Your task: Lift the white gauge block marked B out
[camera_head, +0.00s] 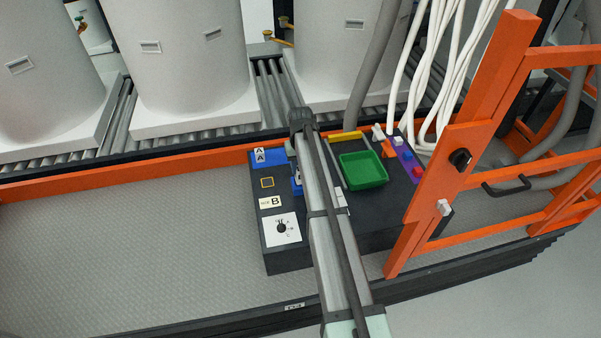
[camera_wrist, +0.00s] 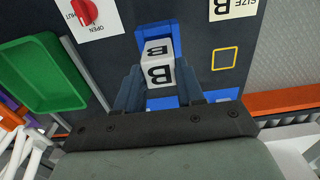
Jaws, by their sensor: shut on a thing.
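The white gauge block marked B (camera_wrist: 159,73) sits between the two fingers of my gripper (camera_wrist: 157,88) in the wrist view. The gripper is shut on it. Black B letters show on two of its faces. A blue holder (camera_wrist: 170,30) lies around and beyond the block; I cannot tell whether the block's lower end is still inside it. In the head view my arm covers most of the gripper and block, and only a bit of the blue holder (camera_head: 296,188) shows beside the arm.
The dark panel (camera_head: 290,255) also carries a SIZE B label (camera_head: 270,202), a yellow square outline (camera_head: 267,183), a blue piece marked A (camera_head: 262,156), a dial plate (camera_head: 281,230) and a green tray (camera_head: 362,170). An orange frame (camera_head: 450,150) rises at right. The grey deck (camera_head: 130,250) at left is clear.

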